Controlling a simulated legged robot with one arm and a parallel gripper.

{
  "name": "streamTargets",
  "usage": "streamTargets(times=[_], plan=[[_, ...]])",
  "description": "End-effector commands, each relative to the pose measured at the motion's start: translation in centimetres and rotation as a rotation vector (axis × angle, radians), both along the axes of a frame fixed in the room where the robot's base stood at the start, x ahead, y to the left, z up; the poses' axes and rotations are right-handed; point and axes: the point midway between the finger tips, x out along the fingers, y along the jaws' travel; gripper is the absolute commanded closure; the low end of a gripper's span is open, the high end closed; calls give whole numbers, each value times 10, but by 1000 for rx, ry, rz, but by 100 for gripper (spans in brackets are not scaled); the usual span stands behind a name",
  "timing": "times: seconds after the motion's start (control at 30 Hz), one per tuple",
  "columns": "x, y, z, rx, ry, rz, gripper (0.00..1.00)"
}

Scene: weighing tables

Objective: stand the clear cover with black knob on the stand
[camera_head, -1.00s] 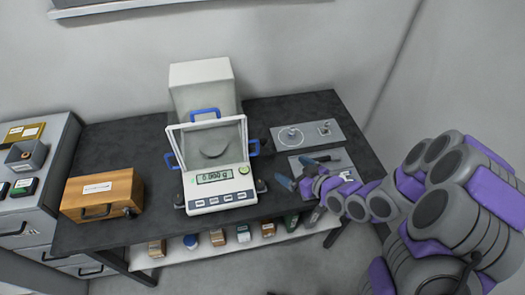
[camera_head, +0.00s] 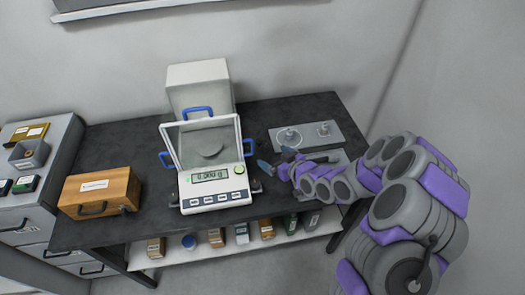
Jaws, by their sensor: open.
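My gripper (camera_head: 277,160) is open and empty, just right of the balance, with its blue-grey fingertips pointing left. At the back right of the dark table lies a grey plate (camera_head: 348,138). On its left half is a round, clear-looking piece (camera_head: 289,137), which may be the clear cover; a knob's colour is too small to tell. On its right half is a small upright fitting (camera_head: 323,129), which may be the stand. My gripper is in front of this plate and apart from both pieces. A second grey plate is partly hidden behind my arm.
A balance (camera_head: 214,196) with glass panes and blue handles stands mid-table, close to my fingers. Behind it is a pale box (camera_head: 198,75). A wooden box (camera_head: 98,192) sits at the left. Several small containers stand on the lower shelf (camera_head: 290,236). The table between wooden box and balance is clear.

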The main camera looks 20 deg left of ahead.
Motion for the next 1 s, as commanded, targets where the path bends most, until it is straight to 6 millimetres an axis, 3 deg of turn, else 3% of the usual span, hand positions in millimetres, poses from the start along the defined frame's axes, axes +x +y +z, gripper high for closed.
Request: streamTargets(times=[0.3, 0.83, 1.0], plan=[[15, 37, -13, -12, -4, 6, 0], [27, 50, -19, -7, 0, 5, 0], [27, 51, -20, -8, 1, 5, 14]])
